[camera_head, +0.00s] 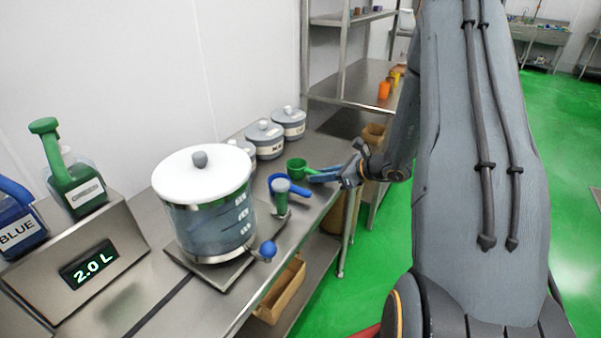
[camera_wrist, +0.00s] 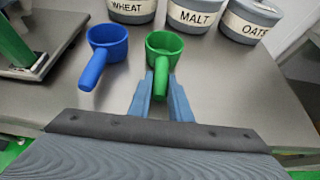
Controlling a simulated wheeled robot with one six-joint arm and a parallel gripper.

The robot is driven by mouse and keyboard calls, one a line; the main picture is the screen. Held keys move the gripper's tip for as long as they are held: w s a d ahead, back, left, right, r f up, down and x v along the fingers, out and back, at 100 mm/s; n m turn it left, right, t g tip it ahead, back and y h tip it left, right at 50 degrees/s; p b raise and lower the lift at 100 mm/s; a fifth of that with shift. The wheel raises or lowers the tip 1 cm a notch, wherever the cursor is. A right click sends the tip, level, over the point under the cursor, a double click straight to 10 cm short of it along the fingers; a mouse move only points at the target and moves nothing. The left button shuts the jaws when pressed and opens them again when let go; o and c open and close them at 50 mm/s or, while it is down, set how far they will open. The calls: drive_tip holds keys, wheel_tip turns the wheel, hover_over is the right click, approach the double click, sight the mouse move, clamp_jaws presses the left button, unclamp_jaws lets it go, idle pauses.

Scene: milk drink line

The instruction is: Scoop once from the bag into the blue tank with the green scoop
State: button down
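The green scoop (camera_wrist: 165,47) lies on the steel table with its handle toward me; it also shows in the head view (camera_head: 296,166). My gripper (camera_wrist: 162,84) is low over the table, its blue fingers on either side of the green handle. I cannot tell whether they press on it. In the head view my gripper (camera_head: 328,174) is at the handle end. A large clear tank (camera_head: 212,228) with blue-tinted contents, a white lid (camera_head: 202,174) and a blue-knobbed tap stands nearer me, lid on. I cannot make out the bag.
A blue scoop (camera_wrist: 106,45) lies left of the green one. Lidded jars marked WHEAT (camera_wrist: 132,10), MALT (camera_wrist: 196,14) and OATS (camera_wrist: 250,20) stand behind. A display (camera_head: 90,265) reads 2.0 L. A steel shelf rack (camera_head: 345,57) stands beyond the table.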

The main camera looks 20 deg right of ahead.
drive_tip(key=shift+r+p, duration=1.6)
drive_tip(key=shift+r, duration=1.4)
